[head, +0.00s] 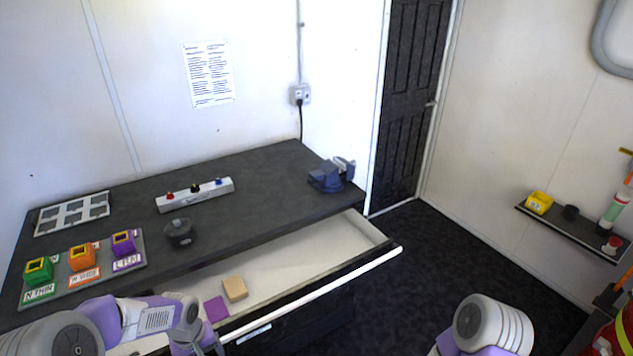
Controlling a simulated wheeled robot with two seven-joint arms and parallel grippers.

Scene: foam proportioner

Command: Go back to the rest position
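My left arm comes in from the lower left, and its gripper (209,344) is at the bottom edge, over the front of the open drawer (330,240). The gripper is small and partly cut off, so I cannot tell whether it is open or shut. No held object shows there. My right arm (490,325) shows only as a rounded white link at the bottom right, over the dark floor. My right gripper is out of the picture.
The dark workbench (260,180) holds a tray of green, orange and purple blocks (82,255), a dark round knob-like piece (179,232), a button strip (195,194) and a blue vise (330,175). A tan block (235,289) and purple square (216,308) lie in the drawer.

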